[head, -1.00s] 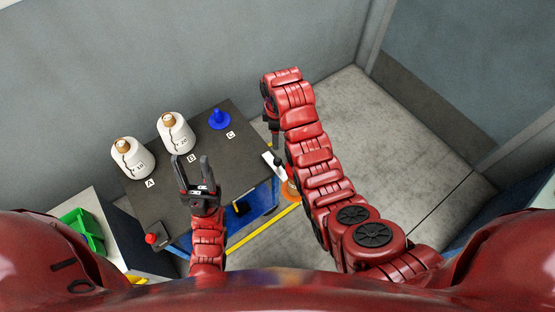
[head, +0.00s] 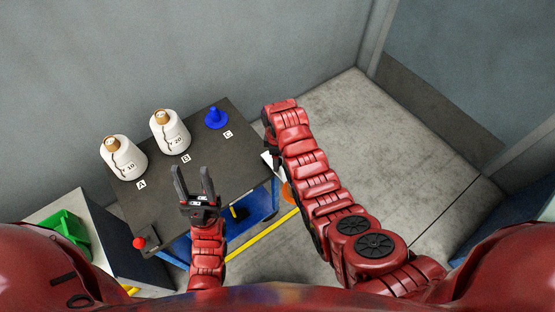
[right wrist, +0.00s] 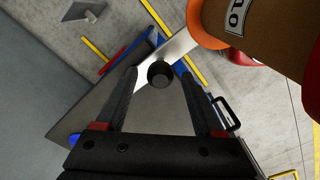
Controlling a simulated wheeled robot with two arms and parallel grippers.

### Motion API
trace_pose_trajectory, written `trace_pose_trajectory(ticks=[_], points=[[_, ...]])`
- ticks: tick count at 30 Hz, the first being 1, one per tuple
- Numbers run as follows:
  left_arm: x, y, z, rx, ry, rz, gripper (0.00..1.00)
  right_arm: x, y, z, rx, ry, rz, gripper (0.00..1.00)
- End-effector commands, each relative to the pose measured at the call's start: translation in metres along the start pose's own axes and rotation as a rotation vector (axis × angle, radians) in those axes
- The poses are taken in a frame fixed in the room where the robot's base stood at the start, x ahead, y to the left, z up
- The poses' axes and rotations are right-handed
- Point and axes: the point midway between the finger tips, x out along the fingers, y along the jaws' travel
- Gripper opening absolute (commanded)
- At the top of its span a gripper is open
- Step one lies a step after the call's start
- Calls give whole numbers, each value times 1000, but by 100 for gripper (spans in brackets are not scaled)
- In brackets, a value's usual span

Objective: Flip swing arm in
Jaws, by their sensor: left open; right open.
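In the right wrist view a metal bar, which looks like the swing arm (right wrist: 180,45), runs diagonally past the table's edge. A black round knob (right wrist: 160,76) shows at its lower part. My right gripper (right wrist: 158,72) is open, with a finger on each side of the knob in the picture; contact cannot be told. A brown cone with an orange base (right wrist: 205,25) is at the bar's upper end. In the head view a pale piece of the bar (head: 267,160) shows at the table's right edge, and my right arm hides most of it. My left gripper (head: 193,182) is open and empty over the table's front.
The dark table (head: 165,195) carries two white bobbins (head: 123,158) (head: 170,133) at A and B and an empty blue holder (head: 216,118) at C. A red button (head: 139,243) is at its front left. A green bin (head: 66,232) stands left. Floor on the right is clear.

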Motion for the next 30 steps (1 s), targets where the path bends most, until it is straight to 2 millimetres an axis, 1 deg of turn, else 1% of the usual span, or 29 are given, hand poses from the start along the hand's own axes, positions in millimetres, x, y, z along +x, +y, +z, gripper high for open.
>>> trace_pose_trajectory(ticks=[7,16,17,18,20,21,23,24,28,30], points=[[3,0,0,0,0,0,50,15,-1,0,0,-1,-1,70],[3,0,0,0,0,0,50,17,0,0,0,0,1,70],[3,0,0,0,0,0,50,17,0,0,0,0,1,66],[3,0,0,0,0,0,50,17,0,0,0,0,1,59],[3,0,0,0,0,0,50,17,0,0,0,0,1,48],[3,0,0,0,0,0,50,17,0,0,0,1,1,41],[3,0,0,0,0,0,50,17,0,0,0,1,1,30],[3,0,0,0,0,0,50,17,0,0,0,1,1,23],[3,0,0,0,0,0,50,17,0,0,0,1,1,0],[3,0,0,0,0,0,50,17,0,0,0,1,1,0]])
